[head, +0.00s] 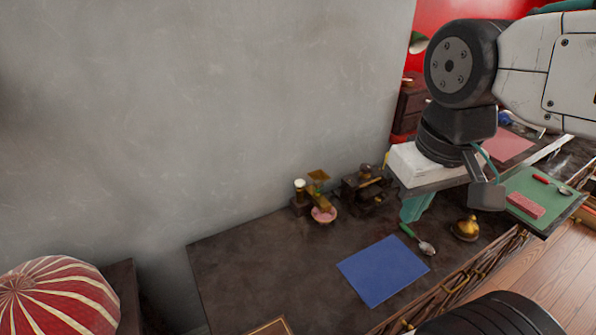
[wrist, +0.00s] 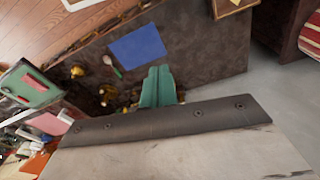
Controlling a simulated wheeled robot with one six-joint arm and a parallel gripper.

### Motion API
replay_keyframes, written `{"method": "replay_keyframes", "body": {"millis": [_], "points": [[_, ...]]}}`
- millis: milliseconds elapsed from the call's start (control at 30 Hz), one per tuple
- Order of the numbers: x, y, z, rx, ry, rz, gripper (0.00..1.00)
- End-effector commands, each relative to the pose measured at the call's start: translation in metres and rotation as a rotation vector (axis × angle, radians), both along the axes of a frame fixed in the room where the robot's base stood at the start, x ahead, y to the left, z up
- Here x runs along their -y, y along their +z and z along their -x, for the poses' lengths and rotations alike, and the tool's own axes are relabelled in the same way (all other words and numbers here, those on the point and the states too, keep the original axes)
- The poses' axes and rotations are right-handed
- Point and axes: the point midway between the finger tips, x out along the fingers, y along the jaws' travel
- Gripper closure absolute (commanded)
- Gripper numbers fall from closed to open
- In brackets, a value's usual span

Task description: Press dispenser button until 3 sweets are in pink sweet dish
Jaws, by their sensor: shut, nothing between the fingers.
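The pink sweet dish (head: 323,215) stands on the dark table by the grey wall in the head view. Its contents are too small to make out. Right behind it is what looks like the dispenser (head: 300,203), a small dark and brass device with a pale round top; I cannot tell which part is its button. My gripper (head: 411,211) has teal fingers, shut and empty, pointing down over the table to the right of the dish and apart from it. The fingers also show in the wrist view (wrist: 158,86). I cannot make out the dish there.
A dark machine (head: 366,188) stands right of the dispenser. A blue mat (head: 383,270), a green-handled spoon (head: 426,248) and a brass pot (head: 466,229) lie nearer the front edge. A green board (head: 528,187) is at right. The table left of the mat is mostly clear.

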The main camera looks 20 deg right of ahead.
Motion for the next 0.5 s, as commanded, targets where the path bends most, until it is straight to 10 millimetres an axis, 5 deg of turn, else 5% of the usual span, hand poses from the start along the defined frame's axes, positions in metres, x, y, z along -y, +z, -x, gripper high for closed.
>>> {"method": "replay_keyframes", "body": {"millis": [267,367,500], "points": [[0.0,0.003,-0.009,-0.001,0.005,0.001,1.0],[-0.002,0.009,-0.031,-0.006,0.015,0.001,1.0],[-0.005,0.017,-0.084,-0.009,0.043,0.003,1.0]]}}
